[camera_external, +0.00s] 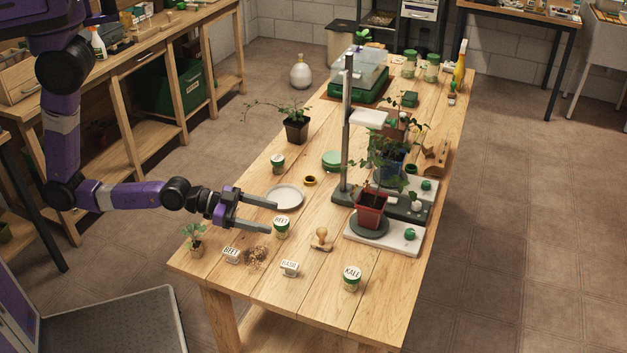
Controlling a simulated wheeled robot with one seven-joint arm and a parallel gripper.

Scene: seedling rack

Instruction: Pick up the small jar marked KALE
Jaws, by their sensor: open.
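The small jar marked KALE (352,278) stands upright near the front right corner of the wooden table. It has a white lid with dark lettering and a green and pale body. My gripper (274,217) is open, with its two grey fingers pointing right above the table's left side. It is up and to the left of the KALE jar, well apart from it. A similar jar marked BEET (281,228) is close by the lower fingertip; I cannot tell whether they touch.
Small signs marked BEET (231,255) and another word (290,268) stand along the front, with a wooden stamp (321,239) between the jars. A red pot (369,210) and grey post (347,130) stand further back. A white plate (285,196) lies behind my gripper. Bare wood surrounds the KALE jar.

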